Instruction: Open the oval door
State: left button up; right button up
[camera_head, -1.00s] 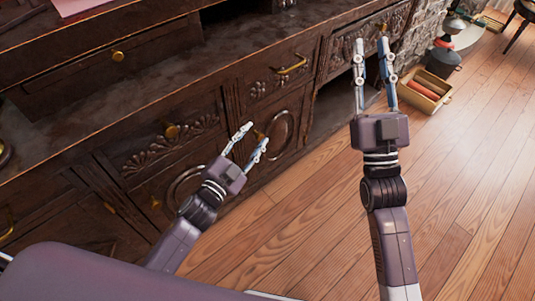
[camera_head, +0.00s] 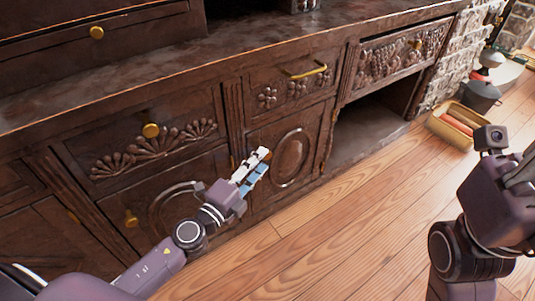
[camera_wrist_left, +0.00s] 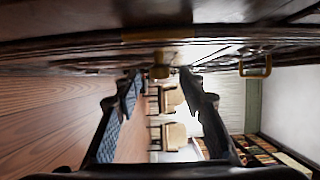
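The dark wooden door with a carved oval (camera_head: 291,158) is closed in the lower cabinet. My left gripper (camera_head: 257,166) is at the door's left edge, its fingers pointing toward it. In the left wrist view, the fingers (camera_wrist_left: 160,80) are apart, with a brass knob (camera_wrist_left: 159,71) between or just beyond their tips. I cannot tell whether they touch it. The knob is mostly hidden behind the fingers in the head view. My right gripper (camera_head: 518,178) is at the right edge, away from the cabinet, its fingers largely cut off.
A drawer with a brass handle (camera_head: 309,70) is above the door. An open recess (camera_head: 365,130) is to the right. A box (camera_head: 455,127) stands on the clear wooden floor (camera_head: 290,255).

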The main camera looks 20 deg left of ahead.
aim_at(267, 158)
pick_arm(q)
jog(key=shift+x, duration=2.05)
jog(key=shift+s, duration=0.1)
grip_shut()
